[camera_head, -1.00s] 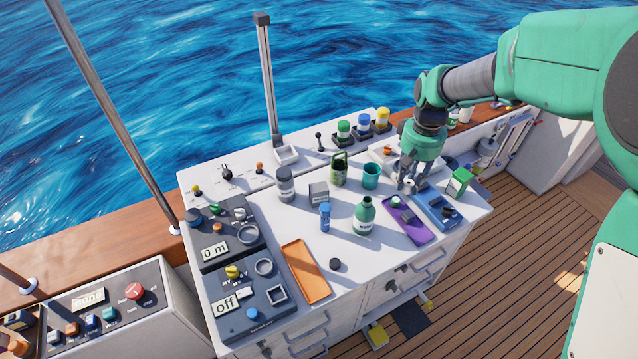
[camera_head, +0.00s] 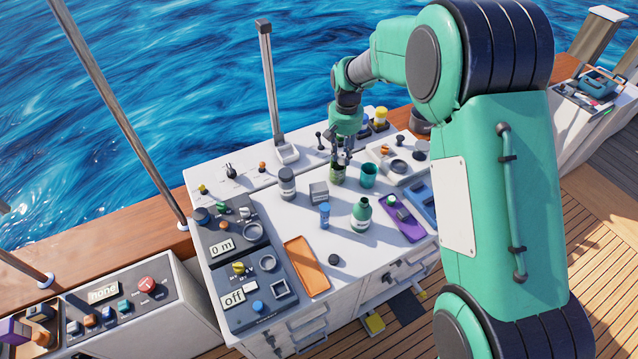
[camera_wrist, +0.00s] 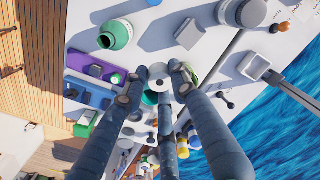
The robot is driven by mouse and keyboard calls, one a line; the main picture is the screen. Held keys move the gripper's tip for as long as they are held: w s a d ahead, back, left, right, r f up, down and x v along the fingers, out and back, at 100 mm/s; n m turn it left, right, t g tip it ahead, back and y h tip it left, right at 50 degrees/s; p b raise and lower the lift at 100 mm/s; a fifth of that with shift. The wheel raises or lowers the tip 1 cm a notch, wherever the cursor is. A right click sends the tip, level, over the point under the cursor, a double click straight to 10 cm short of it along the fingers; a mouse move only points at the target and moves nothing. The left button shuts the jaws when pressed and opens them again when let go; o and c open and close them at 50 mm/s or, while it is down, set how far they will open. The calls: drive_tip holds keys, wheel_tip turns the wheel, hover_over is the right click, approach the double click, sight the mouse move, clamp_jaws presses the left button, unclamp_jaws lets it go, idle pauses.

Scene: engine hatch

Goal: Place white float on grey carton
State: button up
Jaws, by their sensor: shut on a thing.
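The grey carton (camera_head: 319,192) stands upright on the white counter, left of my gripper; it also shows in the wrist view (camera_wrist: 190,34), beyond the fingertips. My gripper (camera_head: 343,158) is over the back middle of the counter, above the green jar. In the wrist view my gripper (camera_wrist: 158,82) has its fingers closed around a small white round thing, which looks like the white float (camera_wrist: 159,74). The fingers hide part of it. In the head view I cannot make the float out. It is apart from the carton.
A green jar (camera_head: 337,174) and a teal cup (camera_head: 369,175) stand close to my gripper. A dark grey jar (camera_head: 287,183), a blue can (camera_head: 324,215) and a green bottle (camera_head: 362,214) surround the carton. A purple tray (camera_head: 407,229) lies to the right, an orange tray (camera_head: 306,268) in front.

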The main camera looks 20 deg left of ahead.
drive_tip(key=a+f+p, duration=0.2)
drive_tip(key=a+p, duration=0.1)
drive_tip(key=a, duration=0.6)
hover_over(319, 187)
wheel_tip(319, 187, down, 5)
drive_tip(key=shift+w, duration=0.1)
drive_tip(key=shift+f, duration=0.1)
drive_tip(key=shift+f+p, duration=0.4)
drive_tip(key=shift+f, duration=2.6)
drive_tip(key=shift+f+p, duration=0.35)
drive_tip(key=shift+f, duration=1.5)
drive_tip(key=shift+f, duration=0.1)
